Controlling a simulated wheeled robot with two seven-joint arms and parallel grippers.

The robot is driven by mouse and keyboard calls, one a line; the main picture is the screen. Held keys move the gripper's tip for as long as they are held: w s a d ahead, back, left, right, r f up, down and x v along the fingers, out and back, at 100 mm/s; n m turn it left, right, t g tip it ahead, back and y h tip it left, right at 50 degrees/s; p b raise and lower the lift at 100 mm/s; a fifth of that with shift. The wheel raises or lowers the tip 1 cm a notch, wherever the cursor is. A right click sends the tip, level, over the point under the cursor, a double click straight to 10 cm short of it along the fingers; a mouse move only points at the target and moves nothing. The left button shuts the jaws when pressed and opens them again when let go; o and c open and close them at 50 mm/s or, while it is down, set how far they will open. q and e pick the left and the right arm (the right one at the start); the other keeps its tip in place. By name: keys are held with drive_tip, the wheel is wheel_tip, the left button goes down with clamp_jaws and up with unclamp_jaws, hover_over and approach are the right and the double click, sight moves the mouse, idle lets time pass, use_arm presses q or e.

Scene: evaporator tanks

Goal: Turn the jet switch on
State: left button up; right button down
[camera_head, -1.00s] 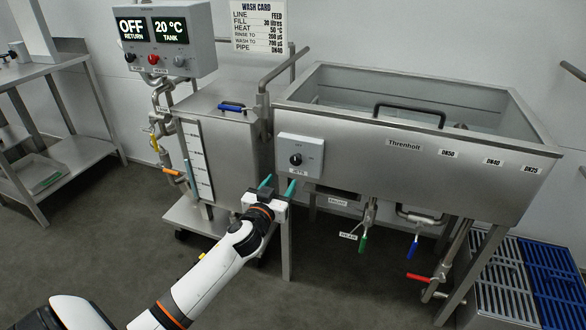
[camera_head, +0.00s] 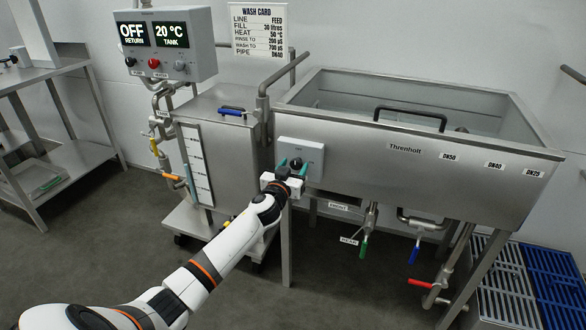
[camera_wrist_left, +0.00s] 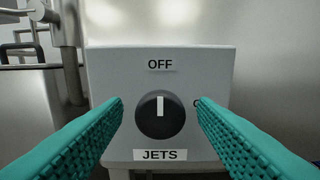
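The jets switch is a round black knob (camera_wrist_left: 160,116) on a grey box (camera_head: 314,152) fixed to the front of the sink. In the left wrist view its white mark points straight up at the OFF label (camera_wrist_left: 161,64). A JETS label (camera_wrist_left: 160,155) sits below the knob. The ON label at right is mostly hidden by a finger. My left gripper (camera_head: 290,166) is open in front of the box. In the left wrist view its teal fingers (camera_wrist_left: 160,118) stand apart on either side of the knob, not visibly touching it. My right gripper is not in view.
A steel sink (camera_head: 440,150) fills the right. A tank (camera_head: 222,150) on a wheeled trolley stands left of the switch, with a display panel (camera_head: 165,45) above reading OFF and 20 °C. Valves with green (camera_head: 363,248) and red (camera_head: 419,284) handles hang under the sink.

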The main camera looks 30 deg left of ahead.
use_arm(q)
drive_tip(key=c, duration=0.8)
drive_tip(key=shift+m, duration=0.9)
drive_tip(key=shift+c, duration=0.2)
drive_tip(key=m, duration=0.2)
drive_tip(key=shift+m, duration=0.3)
drive_tip(key=m, duration=0.5)
drive_tip(key=shift+d+f+p, duration=0.15)
drive_tip(key=shift+p, duration=0.25)
drive_tip(key=m, duration=0.4)
drive_tip(key=shift+m, duration=0.4)
drive_tip(key=shift+f+m, duration=0.15)
drive_tip(key=shift+m, duration=1.75)
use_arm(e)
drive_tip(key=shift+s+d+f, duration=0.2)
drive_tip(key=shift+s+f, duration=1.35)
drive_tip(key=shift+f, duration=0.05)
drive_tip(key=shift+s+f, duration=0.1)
